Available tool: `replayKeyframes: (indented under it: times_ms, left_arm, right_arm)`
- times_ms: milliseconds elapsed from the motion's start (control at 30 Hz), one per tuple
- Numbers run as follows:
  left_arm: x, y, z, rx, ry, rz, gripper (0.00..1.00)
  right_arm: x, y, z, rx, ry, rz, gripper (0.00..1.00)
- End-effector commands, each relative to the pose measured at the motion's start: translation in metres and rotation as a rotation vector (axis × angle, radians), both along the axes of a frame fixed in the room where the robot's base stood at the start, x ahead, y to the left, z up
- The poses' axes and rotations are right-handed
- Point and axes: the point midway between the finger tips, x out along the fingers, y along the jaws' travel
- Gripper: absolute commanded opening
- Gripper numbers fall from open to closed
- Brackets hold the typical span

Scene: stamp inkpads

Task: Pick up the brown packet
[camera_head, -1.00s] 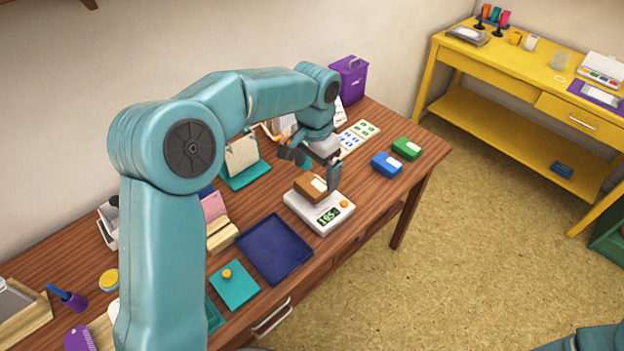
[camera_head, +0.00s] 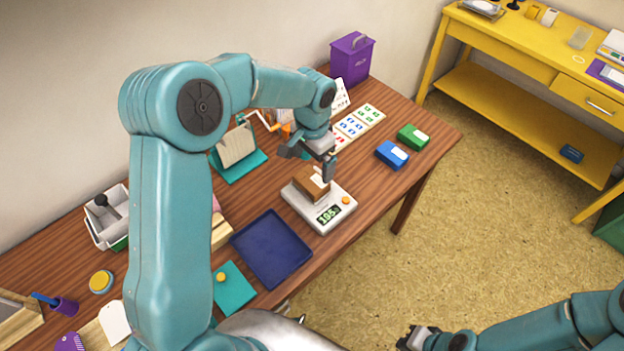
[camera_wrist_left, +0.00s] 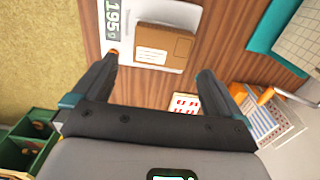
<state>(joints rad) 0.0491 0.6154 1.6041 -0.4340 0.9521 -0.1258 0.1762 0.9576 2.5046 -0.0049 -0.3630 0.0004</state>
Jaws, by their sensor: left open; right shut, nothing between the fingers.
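The brown packet (camera_head: 311,188), a small box with a pale label, lies on the white scale (camera_head: 332,210), whose display reads 195. In the left wrist view the packet (camera_wrist_left: 164,48) lies beyond and between the fingertips, on the scale (camera_wrist_left: 144,12). My left gripper (camera_head: 308,163) is open and empty, above the packet; one dark finger overlaps the packet's far edge in the head view. Its two fingers also show in the left wrist view (camera_wrist_left: 158,66), apart from the packet. My right gripper (camera_head: 416,338) is shut and empty at the bottom edge, away from the table.
A dark blue tray (camera_head: 272,248) lies beside the scale. Blue (camera_head: 391,155) and green (camera_head: 412,137) inkpads lie to the right. A teal stand (camera_head: 240,165) and a purple bin (camera_head: 351,58) are behind. My left arm hides part of the table.

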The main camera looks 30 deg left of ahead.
Motion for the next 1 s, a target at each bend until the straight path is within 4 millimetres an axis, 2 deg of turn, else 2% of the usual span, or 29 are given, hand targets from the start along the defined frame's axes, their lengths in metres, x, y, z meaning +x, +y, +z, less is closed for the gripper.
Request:
replayKeyframes:
  times_ms: [100,267,500,600,800,833,900,967,1000]
  left_arm:
    - [0.000,0.001,-0.014,0.000,0.001,0.001,1.00]
    - [0.002,0.002,-0.026,0.000,0.002,0.002,1.00]
    - [0.004,0.004,-0.063,0.000,0.002,0.001,1.00]
    - [0.005,0.004,-0.070,-0.001,-0.001,0.001,1.00]
    - [0.005,0.004,-0.071,-0.001,-0.002,0.001,1.00]
    - [0.005,0.004,-0.071,-0.001,-0.002,0.001,0.97]
    - [0.005,0.004,-0.071,-0.001,-0.002,0.001,0.74]
    - [0.006,0.004,-0.071,-0.001,-0.002,0.001,0.56]
    - [0.006,0.004,-0.071,-0.001,-0.002,0.001,0.56]
  right_arm:
    - [0.000,0.000,0.002,0.000,0.000,0.000,0.00]
    - [0.000,0.000,0.005,0.000,0.000,0.000,0.00]
    - [0.000,0.000,0.013,0.000,0.000,0.000,0.00]
    - [0.000,0.000,0.014,0.000,0.000,0.000,0.00]
    - [0.000,0.000,0.013,0.000,0.000,0.000,0.00]
    - [0.000,0.000,0.013,0.000,0.000,0.000,0.00]
    - [0.000,0.000,0.013,0.000,0.000,0.000,0.00]
    - [0.000,0.000,0.013,0.000,0.000,0.000,0.00]
    - [0.000,0.000,0.013,0.000,0.000,0.000,0.00]
